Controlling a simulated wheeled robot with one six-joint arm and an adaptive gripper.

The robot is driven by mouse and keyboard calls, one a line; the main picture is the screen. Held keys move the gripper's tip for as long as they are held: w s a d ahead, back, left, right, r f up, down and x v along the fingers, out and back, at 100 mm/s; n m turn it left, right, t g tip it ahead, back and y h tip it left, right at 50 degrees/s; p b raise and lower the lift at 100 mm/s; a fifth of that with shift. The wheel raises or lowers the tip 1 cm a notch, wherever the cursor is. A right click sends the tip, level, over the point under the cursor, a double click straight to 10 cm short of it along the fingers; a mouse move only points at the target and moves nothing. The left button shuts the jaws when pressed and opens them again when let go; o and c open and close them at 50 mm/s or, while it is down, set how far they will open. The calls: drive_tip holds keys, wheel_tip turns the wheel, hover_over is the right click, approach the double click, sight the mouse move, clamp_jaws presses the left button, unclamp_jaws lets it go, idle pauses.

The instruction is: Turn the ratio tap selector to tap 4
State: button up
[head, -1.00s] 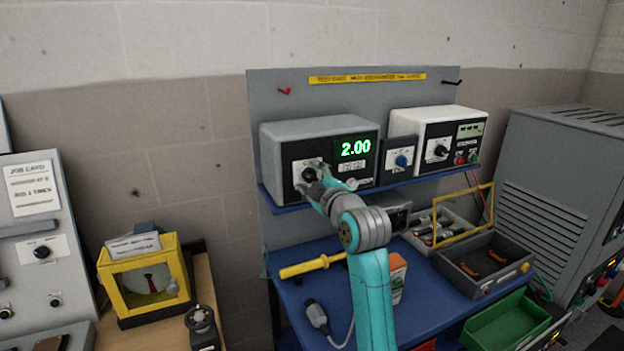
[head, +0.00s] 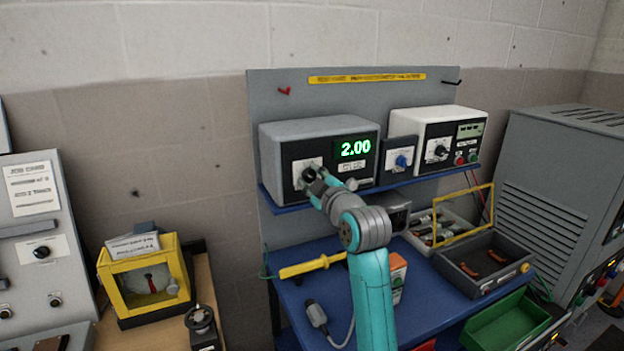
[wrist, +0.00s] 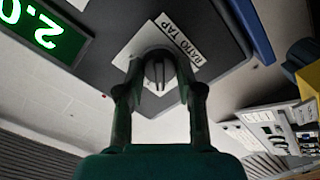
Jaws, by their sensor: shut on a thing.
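The ratio tap selector (head: 308,174) is a dark round knob on a white plate on the front of a grey box (head: 280,150). The box's green display (head: 355,147) reads 2.00. In the wrist view the knob (wrist: 157,72) sits between my fingertips, beside the "RATIO TAP" label (wrist: 180,40). My gripper (head: 314,181) is shut on the knob, with one finger on each side of it (wrist: 160,82). The tap numbers are too small or hidden to read.
A blue-knob unit (head: 401,160) and a white instrument box (head: 438,135) stand to the right on the same shelf. The blue bench (head: 300,300) below holds a yellow-handled probe (head: 311,266), a grey plug (head: 316,313) and trays. Open room lies in front of the shelf.

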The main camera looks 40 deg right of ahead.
drive_tip(key=m, duration=0.5)
drive_tip(key=shift+m, duration=0.3)
drive_tip(key=m, duration=0.5)
drive_tip(key=shift+d, duration=0.15)
drive_tip(key=m, duration=0.5)
drive_tip(key=shift+m, duration=0.4)
drive_tip(key=m, duration=0.4)
drive_tip(key=shift+d+f+m, duration=0.1)
drive_tip(key=shift+m, duration=0.3)
drive_tip(key=o, duration=1.2)
drive_tip(key=shift+c, duration=0.2)
